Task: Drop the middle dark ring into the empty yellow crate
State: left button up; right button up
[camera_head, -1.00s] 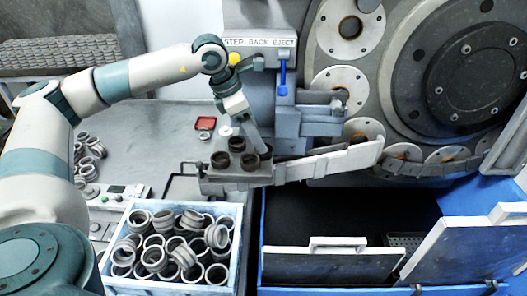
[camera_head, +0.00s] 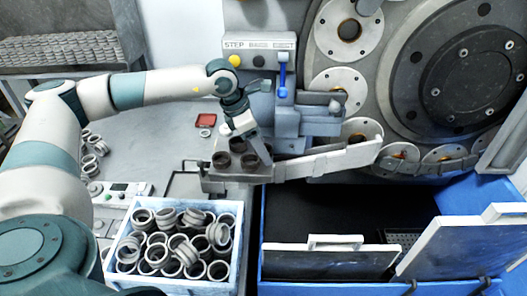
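Several dark rings sit upright on a small grey shelf (camera_head: 225,173) in front of the machine. One dark ring (camera_head: 221,160) is at the left, one (camera_head: 238,145) at the back and one (camera_head: 250,162) at the front right. I cannot tell which is the middle one. My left gripper (camera_head: 263,156) reaches down at the right end of this group, close to the front right ring. Its fingertips are small and partly hidden, so I cannot tell if they are open or hold a ring. No yellow crate shows. My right gripper is out of view.
A light blue crate (camera_head: 238,262) full of grey rings stands in front of the shelf. A large blue bin (camera_head: 262,235) with a dark inside is to the right. A grey chute (camera_head: 330,160) and a blue lever (camera_head: 282,80) are beside the gripper.

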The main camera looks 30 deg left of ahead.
pick_arm(q)
jog(key=c, duration=1.3)
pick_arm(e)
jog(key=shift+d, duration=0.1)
pick_arm(q)
jog(key=shift+r, duration=0.1)
jog(key=shift+r+b, duration=0.4)
notch_tip(320, 180, up, 2)
jog(key=shift+b, duration=0.55)
jog(key=shift+s+d+r+b, duration=0.2)
jog(key=shift+d+r+b, duration=0.45)
jog(key=shift+d+r, duration=0.45)
jog(key=s+d+r+b, duration=0.1)
jog(key=d+r+b, duration=0.2)
jog(key=d+r, duration=0.3)
jog(key=shift+s+d, duration=0.35)
jog(key=shift+d, duration=1.3)
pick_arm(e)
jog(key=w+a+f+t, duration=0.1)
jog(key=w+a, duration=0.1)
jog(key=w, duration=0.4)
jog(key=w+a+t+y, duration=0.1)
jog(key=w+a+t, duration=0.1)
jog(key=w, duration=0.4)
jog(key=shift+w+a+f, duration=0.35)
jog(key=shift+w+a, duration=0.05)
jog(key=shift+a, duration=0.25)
